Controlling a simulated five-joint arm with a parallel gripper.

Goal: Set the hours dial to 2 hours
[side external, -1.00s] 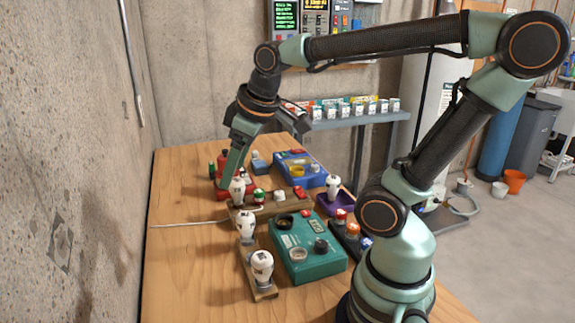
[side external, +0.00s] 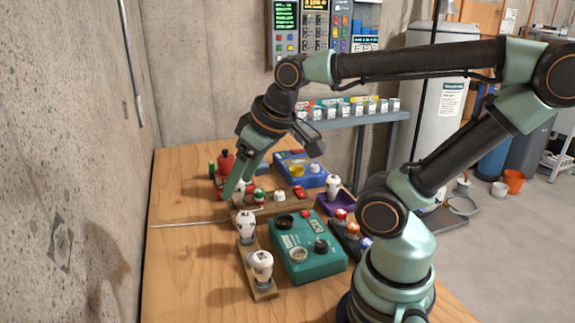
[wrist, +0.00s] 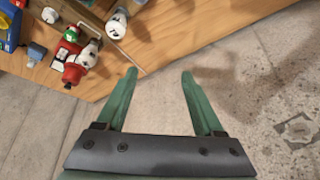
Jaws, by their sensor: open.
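The panels on the table carry several dials, and I cannot tell which is the hours dial. A teal box (side external: 298,266) in the side external view has a black knob (side external: 321,246), a pale round knob (side external: 298,255) and a dark round part at its back left. A blue box (side external: 293,166) farther back has a yellow round part and a pale knob. My gripper (side external: 229,196) is open and points down at the table's left part, by a white-topped knob on the wooden board. In the wrist view its green fingers (wrist: 160,76) are apart with nothing between them.
A red device (side external: 222,165) stands at the back left. White bulb-shaped knobs (side external: 261,264) stand on a wooden strip at the front. A purple holder (side external: 335,200) is at the right. A thin rod (side external: 190,224) lies across the left. The concrete wall (side external: 80,150) is close by.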

